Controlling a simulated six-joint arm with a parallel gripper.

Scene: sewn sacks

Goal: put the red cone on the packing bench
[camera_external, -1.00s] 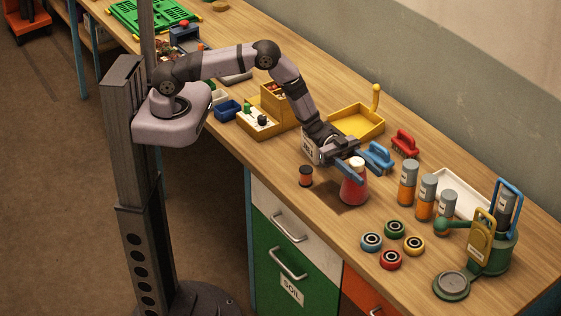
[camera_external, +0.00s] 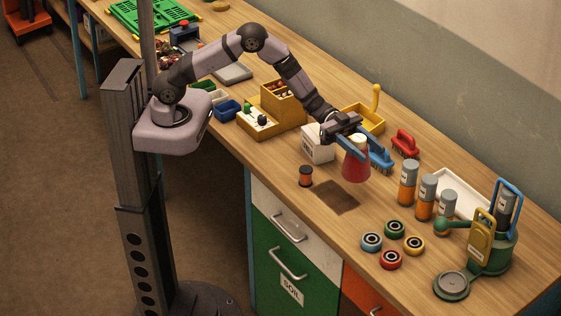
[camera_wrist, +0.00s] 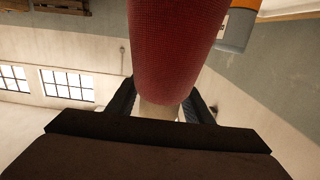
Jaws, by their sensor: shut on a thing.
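The red cone (camera_external: 355,167) has a pale top and hangs upright above the packing bench (camera_external: 250,152). My gripper (camera_external: 355,145) is shut on the cone near its pale top. A dark square patch (camera_external: 336,197) lies on the bench below and to the left of the cone, and the cone is clear of the surface. In the wrist view the cone's red woven body (camera_wrist: 172,50) fills the upper middle, with its pale end between my fingers (camera_wrist: 160,108).
Grey-and-orange cylinders (camera_external: 408,183) stand to the right. Several coloured rings (camera_external: 394,229) lie in front. A small dark-and-red spool (camera_external: 306,176) is at the left.

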